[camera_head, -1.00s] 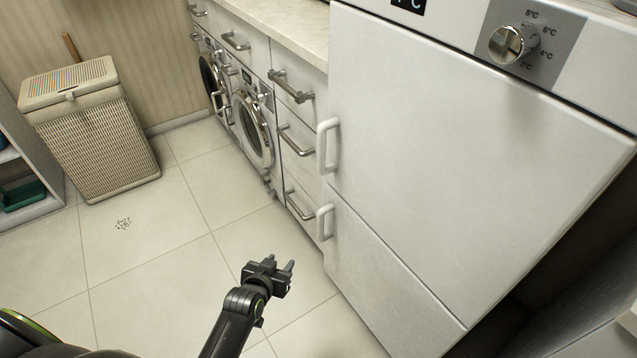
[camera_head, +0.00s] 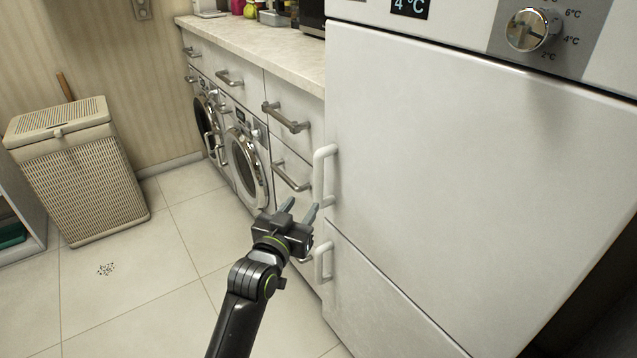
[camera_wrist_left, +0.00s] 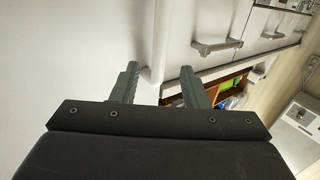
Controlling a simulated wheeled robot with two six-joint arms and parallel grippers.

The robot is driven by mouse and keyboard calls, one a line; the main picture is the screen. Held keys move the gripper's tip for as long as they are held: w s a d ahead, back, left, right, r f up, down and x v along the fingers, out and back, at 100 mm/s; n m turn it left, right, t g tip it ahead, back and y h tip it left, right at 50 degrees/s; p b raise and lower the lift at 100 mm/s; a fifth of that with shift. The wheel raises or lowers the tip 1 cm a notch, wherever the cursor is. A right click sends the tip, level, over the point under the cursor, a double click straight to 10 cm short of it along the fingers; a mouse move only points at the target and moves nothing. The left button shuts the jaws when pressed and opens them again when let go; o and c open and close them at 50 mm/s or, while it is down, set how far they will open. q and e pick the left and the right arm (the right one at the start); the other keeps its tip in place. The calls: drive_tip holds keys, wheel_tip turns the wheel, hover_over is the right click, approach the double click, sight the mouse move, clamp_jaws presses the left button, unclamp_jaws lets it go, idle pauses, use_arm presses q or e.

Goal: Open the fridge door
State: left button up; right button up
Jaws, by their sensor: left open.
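The white fridge door (camera_head: 460,170) is shut. Its upper white handle (camera_head: 320,178) stands upright on the door's left edge; a second white handle (camera_head: 322,262) is on the lower door (camera_head: 385,300). My left gripper (camera_head: 300,207) is open with its fingers pointing up, near the lower end of the upper handle. In the left wrist view the fingers (camera_wrist_left: 160,85) are spread, and a white handle bar (camera_wrist_left: 158,42) appears ahead, lined up between them. Nothing is between the fingers that I can see gripped; exact depth to the handle is unclear. My right gripper is not in view.
Drawers with metal handles (camera_head: 286,118) and washing machines (camera_head: 246,165) stand left of the fridge under a countertop (camera_head: 250,45). A wicker hamper (camera_head: 78,175) stands at left. A temperature knob (camera_head: 530,30) sits above the door.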

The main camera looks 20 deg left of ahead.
sight(317, 184)
use_arm(q)
drive_tip(key=w, duration=0.3)
drive_tip(key=w+b, duration=0.1)
drive_tip(key=w, duration=0.5)
drive_tip(key=shift+w+d, duration=0.2)
drive_tip(key=shift+d, duration=0.15)
drive_tip(key=shift+w, duration=0.85)
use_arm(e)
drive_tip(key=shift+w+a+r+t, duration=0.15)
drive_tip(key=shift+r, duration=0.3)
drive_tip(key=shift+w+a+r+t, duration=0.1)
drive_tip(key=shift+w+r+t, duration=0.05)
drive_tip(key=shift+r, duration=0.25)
use_arm(q)
drive_tip(key=c, duration=0.9)
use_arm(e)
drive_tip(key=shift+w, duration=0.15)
